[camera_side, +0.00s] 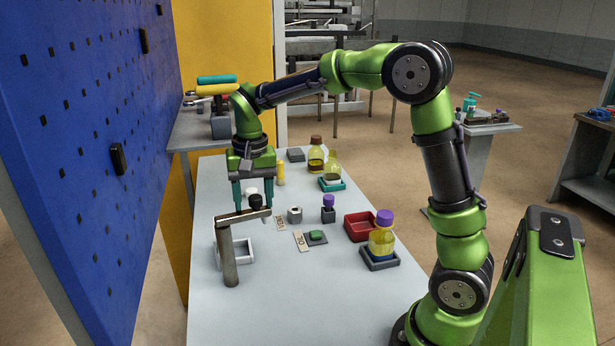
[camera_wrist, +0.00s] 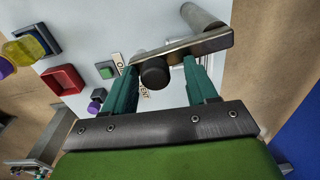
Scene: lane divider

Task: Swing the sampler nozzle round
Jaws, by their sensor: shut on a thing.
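The sampler nozzle is a grey swing arm (camera_side: 245,216) on an upright metal post (camera_side: 229,262) at the near left of the bench. A black knob (camera_side: 256,201) stands on the arm near its free end. The arm (camera_wrist: 195,46) and the knob (camera_wrist: 154,72) also show in the wrist view, with the post (camera_wrist: 203,18) at the top. My gripper (camera_side: 255,206) points down over the free end, its teal fingers on either side of the knob and shut on it. The exact contact is hard to see. Two label cards lie on the bench; one (camera_wrist: 145,89) reads VENT.
A white open frame (camera_side: 235,250) lies around the post's foot. To the right are a green-topped pad (camera_side: 316,237), a red tray (camera_side: 361,227), a purple-capped bottle (camera_side: 382,240) and a small purple-topped vial (camera_side: 328,210). Yellow bottles stand farther back. A blue pegboard (camera_side: 90,150) walls the left.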

